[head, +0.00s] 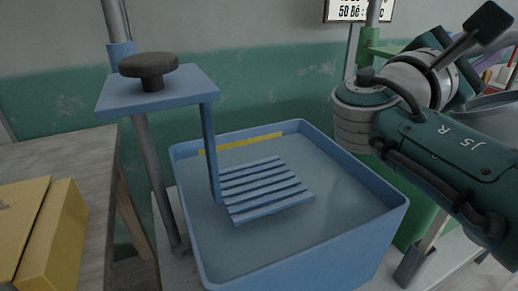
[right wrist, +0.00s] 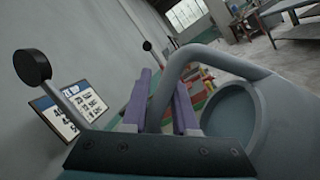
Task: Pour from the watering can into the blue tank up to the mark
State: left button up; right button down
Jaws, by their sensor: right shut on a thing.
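The blue tank (head: 300,271) stands open in the middle of the head view. A yellow stripe (head: 242,143), which looks like the mark, runs along its inner back wall. The floor or liquid surface inside is grey-blue; I cannot tell how high any liquid stands. The grey watering can (head: 494,112) is at the right edge, beyond the tank's right side and largely hidden by my right arm. In the right wrist view, my right gripper's purple fingers (right wrist: 162,112) are shut on the can's handle (right wrist: 170,80), with its round opening beside them. Its spout is not clearly visible. My left gripper is out of view.
A slatted blue rack (head: 262,190) hangs inside the tank from a post with a blue plate (head: 115,97) and black knob (head: 149,68). A wooden table (head: 88,160) with a yellow box (head: 55,235) stands at left. A sign (head: 358,10) hangs on the wall.

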jog(key=shift+r, duration=0.15)
jog(key=shift+s+d+f+m, duration=0.5)
jog(key=shift+s+f+m, duration=0.15)
jog(key=shift+f+m, duration=0.05)
jog(key=shift+f+g, duration=0.1)
jog(key=shift+g, duration=0.2)
